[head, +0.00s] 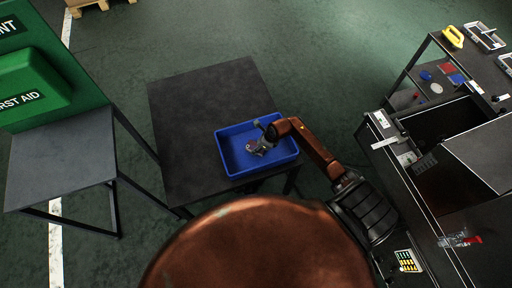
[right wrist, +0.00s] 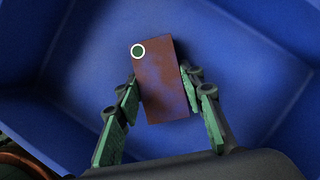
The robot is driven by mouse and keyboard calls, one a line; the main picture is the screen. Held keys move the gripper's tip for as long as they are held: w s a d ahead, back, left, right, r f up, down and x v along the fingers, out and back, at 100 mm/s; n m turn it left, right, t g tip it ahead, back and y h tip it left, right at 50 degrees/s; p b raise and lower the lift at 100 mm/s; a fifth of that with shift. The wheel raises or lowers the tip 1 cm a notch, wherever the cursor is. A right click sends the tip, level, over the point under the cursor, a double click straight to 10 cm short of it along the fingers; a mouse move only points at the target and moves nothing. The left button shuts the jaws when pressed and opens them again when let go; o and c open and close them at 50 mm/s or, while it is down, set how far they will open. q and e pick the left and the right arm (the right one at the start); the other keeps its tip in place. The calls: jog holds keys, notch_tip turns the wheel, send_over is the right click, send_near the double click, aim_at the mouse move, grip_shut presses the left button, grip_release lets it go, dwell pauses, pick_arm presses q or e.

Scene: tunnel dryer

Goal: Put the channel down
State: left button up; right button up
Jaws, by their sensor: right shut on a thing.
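The channel (right wrist: 165,85) is a reddish-brown block with a white-ringed green dot near one corner. In the right wrist view it sits between the green-padded fingers of my right gripper (right wrist: 165,105). In the head view my right gripper (head: 258,147) is shut on it, inside or just over the blue bin (head: 228,168). The channel is mostly hidden there by the gripper. Blue bin floor and walls surround it in the wrist view; I cannot tell whether it touches the floor. My left gripper is not in view.
The bin stands on a dark table (head: 190,110) with clear room to its left and behind. A grey stand with a green first aid box (head: 35,85) is at left. A dark machine bench (head: 400,180) with an open bay is at right.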

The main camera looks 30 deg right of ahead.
jog(key=o, duration=1.3)
jog(key=shift+c, duration=0.2)
jog(key=shift+s+d+r, duration=0.1)
jog(key=shift+r, duration=0.2)
jog(key=p+v, duration=0.2)
jog(key=v, duration=0.9)
jog(key=shift+r, duration=0.2)
